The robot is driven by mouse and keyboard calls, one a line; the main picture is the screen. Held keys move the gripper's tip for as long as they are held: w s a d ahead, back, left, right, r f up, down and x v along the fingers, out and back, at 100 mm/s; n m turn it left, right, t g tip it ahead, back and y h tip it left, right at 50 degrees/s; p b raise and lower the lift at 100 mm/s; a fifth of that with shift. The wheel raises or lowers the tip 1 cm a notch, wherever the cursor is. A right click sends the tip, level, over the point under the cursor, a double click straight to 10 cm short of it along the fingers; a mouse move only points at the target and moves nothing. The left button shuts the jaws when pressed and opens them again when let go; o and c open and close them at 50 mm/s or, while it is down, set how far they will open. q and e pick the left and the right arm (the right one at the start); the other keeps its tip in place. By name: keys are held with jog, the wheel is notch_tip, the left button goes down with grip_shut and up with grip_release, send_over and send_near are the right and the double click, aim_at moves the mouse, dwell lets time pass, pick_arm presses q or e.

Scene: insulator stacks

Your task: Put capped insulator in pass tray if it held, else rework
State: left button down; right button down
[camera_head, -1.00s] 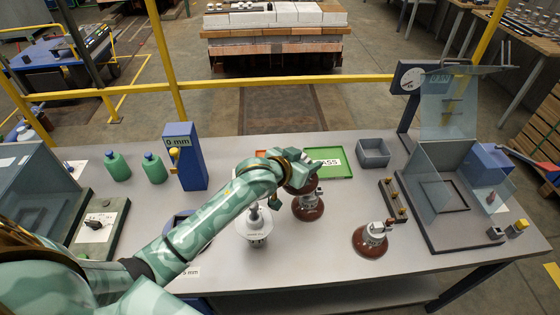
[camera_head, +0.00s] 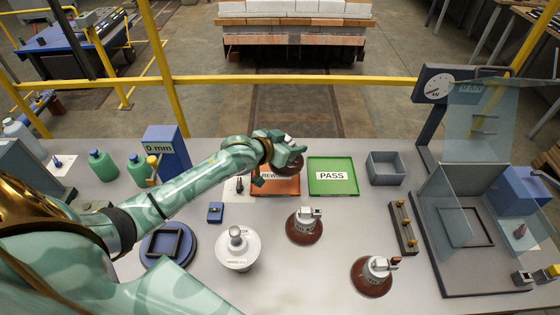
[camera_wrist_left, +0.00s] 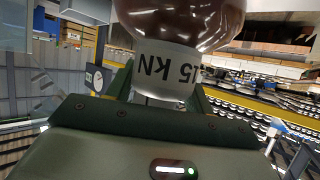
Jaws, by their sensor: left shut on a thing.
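My left gripper (camera_head: 287,157) is shut on a brown insulator (camera_head: 289,168), held above the orange rework tray (camera_head: 290,190). In the left wrist view this insulator (camera_wrist_left: 190,20) has a glossy brown body and a white band printed with kN lettering. The gripper and insulator cover part of the rework tray. The green pass tray (camera_head: 316,163) lies just right of it and looks empty. Two brown insulators with grey metal tops stand on the table, one near the middle (camera_head: 303,228) and one at the front right (camera_head: 371,277). My right gripper is not in view.
A white insulator (camera_head: 238,252) stands left of the middle one. A grey bin (camera_head: 387,168) is right of the pass tray. A clear-shielded test rig (camera_head: 470,210) with a kN dial (camera_head: 440,88) fills the right. A blue 0 mm gauge (camera_head: 166,150) stands at left.

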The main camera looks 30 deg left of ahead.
pick_arm(q)
jog(key=a+f, duration=0.1)
jog(key=f+b, duration=0.1)
jog(key=a+f, duration=0.1)
jog(key=f, duration=0.1)
jog(key=shift+w+a+b, duration=0.2)
jog(key=shift+a+b, duration=0.1)
jog(key=shift+a, duration=0.05)
jog(key=shift+a+f, duration=0.2)
jog(key=shift+a, duration=0.1)
jog(key=f, duration=0.1)
jog(key=f+b, duration=0.2)
jog(key=shift+a+f, duration=0.3)
jog(key=shift+f, duration=0.1)
jog(key=shift+r, duration=0.1)
jog(key=c, duration=0.6)
grip_release()
jog(key=shift+f, duration=0.2)
jog(key=shift+s, duration=0.1)
